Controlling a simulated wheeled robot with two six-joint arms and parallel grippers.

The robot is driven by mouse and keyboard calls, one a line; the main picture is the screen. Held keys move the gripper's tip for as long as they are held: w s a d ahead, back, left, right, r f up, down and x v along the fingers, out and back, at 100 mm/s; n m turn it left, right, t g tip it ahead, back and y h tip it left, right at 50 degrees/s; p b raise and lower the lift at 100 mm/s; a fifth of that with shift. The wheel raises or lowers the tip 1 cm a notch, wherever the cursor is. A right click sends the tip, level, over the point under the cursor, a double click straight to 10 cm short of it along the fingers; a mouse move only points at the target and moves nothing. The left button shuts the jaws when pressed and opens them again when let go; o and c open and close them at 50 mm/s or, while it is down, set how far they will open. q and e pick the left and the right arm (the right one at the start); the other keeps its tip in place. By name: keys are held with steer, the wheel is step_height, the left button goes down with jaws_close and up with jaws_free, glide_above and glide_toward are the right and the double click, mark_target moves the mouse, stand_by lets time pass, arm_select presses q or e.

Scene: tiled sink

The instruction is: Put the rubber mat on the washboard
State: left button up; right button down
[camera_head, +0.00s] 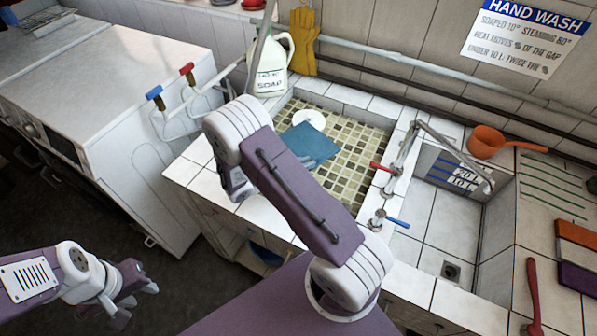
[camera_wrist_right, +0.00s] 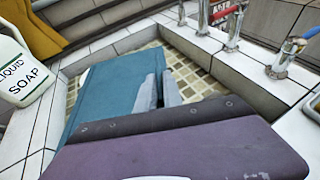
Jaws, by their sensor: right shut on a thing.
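The teal rubber mat (camera_head: 312,140) is a flat sheet over the mosaic-tiled basin at the back. It fills much of the right wrist view (camera_wrist_right: 110,88), where my right gripper (camera_wrist_right: 162,92) is shut on its edge. In the head view my arm hides most of this gripper. My left gripper (camera_head: 137,302) is open and empty at the lower left, far from the mat. A pale surface with green grooves (camera_head: 553,187) at the right edge may be the washboard; I cannot be sure.
A soap jug (camera_head: 270,68) stands at the basin's back left corner, with yellow gloves (camera_head: 303,42) behind. Taps (camera_head: 393,170) rise between the mosaic basin and the white sink (camera_head: 447,230). An orange ladle (camera_head: 488,142), a red-handled tool (camera_head: 534,295) and a brush-like block (camera_head: 577,250) lie right.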

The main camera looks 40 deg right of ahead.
steer(key=shift+w+a+f, duration=0.45)
steer(key=shift+w+f, duration=0.15)
steer(key=shift+w, duration=0.05)
step_height(320, 180, down, 4)
steer(key=shift+r, duration=0.2)
steer(key=shift+f, duration=0.15)
steer(key=shift+f, duration=0.1)
steer(key=shift+f+b, duration=0.5)
steer(key=shift+f, duration=0.05)
steer(key=c, duration=1.5)
jaws_free()
steer(key=shift+c, duration=0.2)
steer(key=shift+o, duration=0.3)
